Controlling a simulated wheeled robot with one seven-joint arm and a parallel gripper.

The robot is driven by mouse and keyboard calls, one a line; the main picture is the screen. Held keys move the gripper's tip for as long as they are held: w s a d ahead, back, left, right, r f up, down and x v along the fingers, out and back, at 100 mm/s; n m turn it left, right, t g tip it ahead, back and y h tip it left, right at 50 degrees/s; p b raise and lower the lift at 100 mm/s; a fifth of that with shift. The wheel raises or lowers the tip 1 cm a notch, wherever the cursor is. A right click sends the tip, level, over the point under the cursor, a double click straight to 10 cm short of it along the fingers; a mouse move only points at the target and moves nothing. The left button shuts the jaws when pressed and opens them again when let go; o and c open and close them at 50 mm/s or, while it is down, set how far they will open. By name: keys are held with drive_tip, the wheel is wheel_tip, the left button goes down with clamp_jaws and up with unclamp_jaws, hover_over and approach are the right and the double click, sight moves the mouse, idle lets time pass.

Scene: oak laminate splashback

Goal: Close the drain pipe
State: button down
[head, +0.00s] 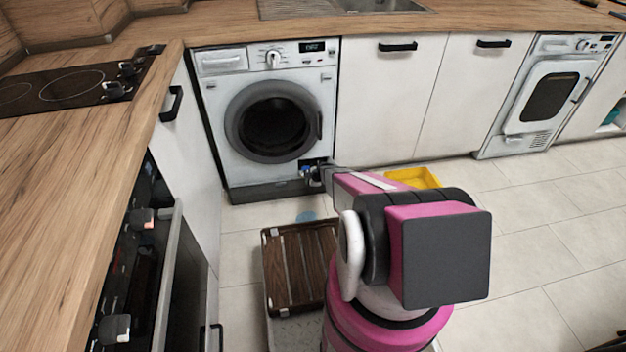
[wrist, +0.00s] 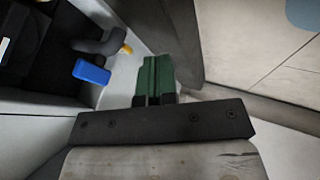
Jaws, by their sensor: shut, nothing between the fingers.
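The washing machine (head: 268,120) stands under the counter, its round door shut. A dark opening (wrist: 50,50) low on its front right shows in the wrist view. A dark grey curved pipe piece (wrist: 100,45) with a yellow tip sticks out there, beside a blue block-like part (wrist: 92,73). The blue part also shows small in the head view (head: 306,169). I cannot tell whether the drain pipe is capped. My gripper (wrist: 155,75), with green fingers, is shut and empty, just beside these parts and apart from them. In the head view my arm partly hides this spot.
A yellow tray (head: 418,177) lies on the floor behind my arm. An oven handle (head: 165,285) juts out at left. Floor at right is clear.

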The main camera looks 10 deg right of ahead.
drive_tip(key=shift+w+a+f, duration=0.1)
drive_tip(key=shift+w+f, duration=0.1)
drive_tip(key=shift+w, duration=0.95)
drive_tip(key=shift+w+a+f, duration=0.1)
drive_tip(key=shift+w+f, duration=0.05)
drive_tip(key=shift+w, duration=0.95)
drive_tip(key=shift+w, duration=1.25)
drive_tip(key=shift+s, duration=0.15)
